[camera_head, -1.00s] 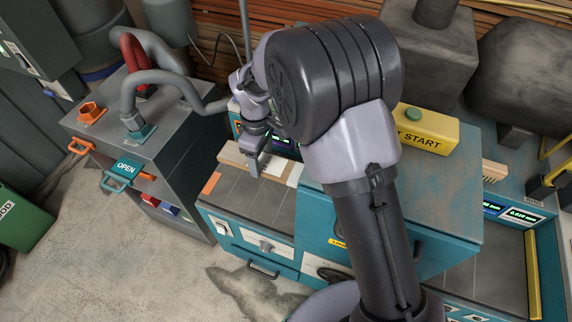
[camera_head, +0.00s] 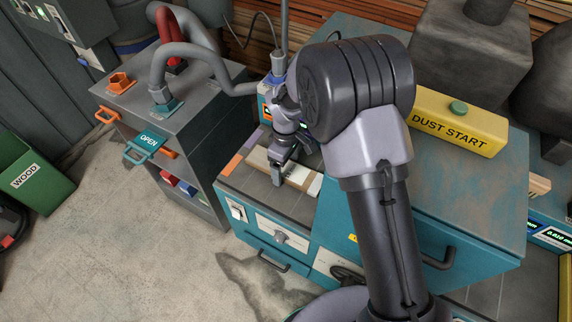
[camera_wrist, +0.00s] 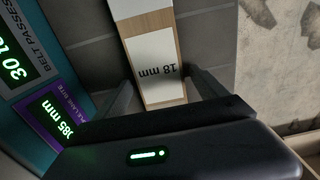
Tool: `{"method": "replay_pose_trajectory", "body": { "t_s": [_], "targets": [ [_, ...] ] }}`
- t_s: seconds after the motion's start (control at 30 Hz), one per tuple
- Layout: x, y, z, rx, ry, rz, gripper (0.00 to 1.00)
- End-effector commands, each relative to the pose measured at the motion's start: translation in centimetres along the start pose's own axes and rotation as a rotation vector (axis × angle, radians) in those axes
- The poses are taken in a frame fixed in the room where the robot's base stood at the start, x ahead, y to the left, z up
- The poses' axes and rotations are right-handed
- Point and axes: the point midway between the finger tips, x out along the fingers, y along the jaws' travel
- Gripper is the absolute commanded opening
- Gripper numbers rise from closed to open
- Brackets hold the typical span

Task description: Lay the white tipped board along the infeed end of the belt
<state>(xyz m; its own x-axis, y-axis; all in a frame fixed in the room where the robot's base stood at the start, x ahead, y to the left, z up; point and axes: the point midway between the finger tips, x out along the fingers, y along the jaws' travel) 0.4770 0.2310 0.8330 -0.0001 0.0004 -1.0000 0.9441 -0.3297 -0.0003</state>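The white tipped board (camera_head: 262,162) is a pale wooden bar with a white end (camera_head: 315,184), lying crosswise over the dark belt (camera_head: 232,183) at its left end. In the wrist view the board (camera_wrist: 153,20) carries a white label reading 18 mm. My gripper (camera_head: 277,180) points down over the board's middle.
The teal machine housing (camera_head: 450,205) with the yellow DUST START box (camera_head: 458,122) stands to the right. A grey cabinet (camera_head: 190,110) with hoses stands left.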

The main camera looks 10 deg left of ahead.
Motion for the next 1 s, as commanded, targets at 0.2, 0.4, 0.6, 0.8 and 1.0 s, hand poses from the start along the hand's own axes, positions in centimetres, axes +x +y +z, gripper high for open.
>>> {"method": "replay_pose_trajectory", "body": {
  "t_s": [0.2, 0.4, 0.6, 0.8, 1.0],
  "targets": [
    [0.0, 0.0, 0.0, 0.0, 0.0, 0.0, 0.85],
    [-2.1, 0.0, 0.0, 0.0, 0.001, 0.002, 0.85],
    [-8.1, 0.1, -0.1, 0.0, 0.002, 0.002, 0.85],
    [-11.8, 0.0, 0.0, -0.001, 0.0, 0.001, 0.85],
    [-12.4, 0.0, 0.0, -0.001, 0.0, 0.0, 0.85]
  ]
}}
